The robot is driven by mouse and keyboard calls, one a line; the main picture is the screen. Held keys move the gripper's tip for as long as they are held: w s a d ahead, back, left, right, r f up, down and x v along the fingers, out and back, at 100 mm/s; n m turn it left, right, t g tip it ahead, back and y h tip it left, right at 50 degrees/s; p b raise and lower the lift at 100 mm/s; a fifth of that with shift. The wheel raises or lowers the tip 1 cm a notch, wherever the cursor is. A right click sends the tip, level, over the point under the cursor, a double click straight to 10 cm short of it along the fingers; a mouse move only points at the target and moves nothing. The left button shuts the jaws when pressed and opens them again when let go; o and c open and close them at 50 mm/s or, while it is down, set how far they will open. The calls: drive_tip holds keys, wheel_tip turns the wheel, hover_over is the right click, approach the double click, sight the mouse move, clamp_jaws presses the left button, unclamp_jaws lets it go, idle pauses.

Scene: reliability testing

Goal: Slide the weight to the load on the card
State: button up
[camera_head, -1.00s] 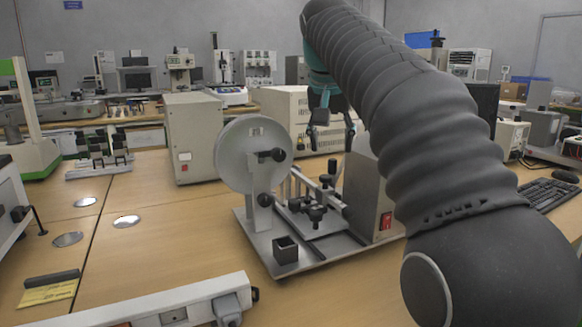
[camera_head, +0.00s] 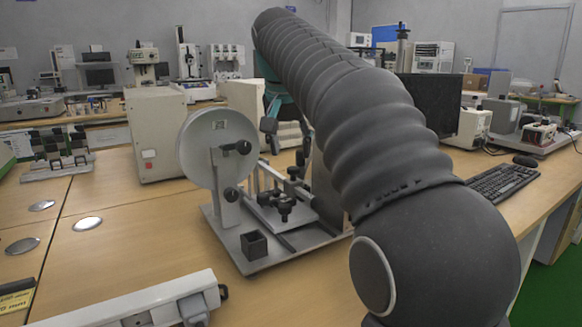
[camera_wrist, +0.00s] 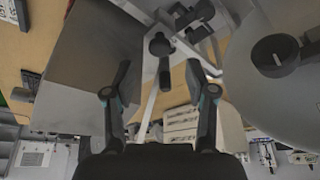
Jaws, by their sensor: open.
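The bench machine (camera_head: 262,245) has a large grey disc (camera_head: 205,165), rails and several dark knobs. A dark knob-like piece (camera_head: 293,172) stands by its rails; I cannot tell for sure that it is the weight. My gripper (camera_head: 286,138) is above and behind the rails, partly hidden by my arm. In the wrist view my gripper (camera_wrist: 157,85) is open and empty, its fingers well apart. A dark cylindrical piece (camera_wrist: 160,46) shows beyond and between the fingertips, apart from them. A yellow card (camera_head: 15,300) lies at the lower left, partly cut off; its writing is unreadable.
A beige cabinet (camera_head: 155,137) stands left of the disc. A small dark open box (camera_head: 254,245) sits on the machine's front. A white bar-shaped device (camera_head: 150,302) lies in front. A keyboard (camera_head: 503,180) is at right. Bare bench lies left of the machine.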

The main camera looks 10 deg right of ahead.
sight(293, 168)
drive_tip(key=shift+b+x, duration=0.35)
drive_tip(key=shift+x, duration=2.2)
clamp_jaws()
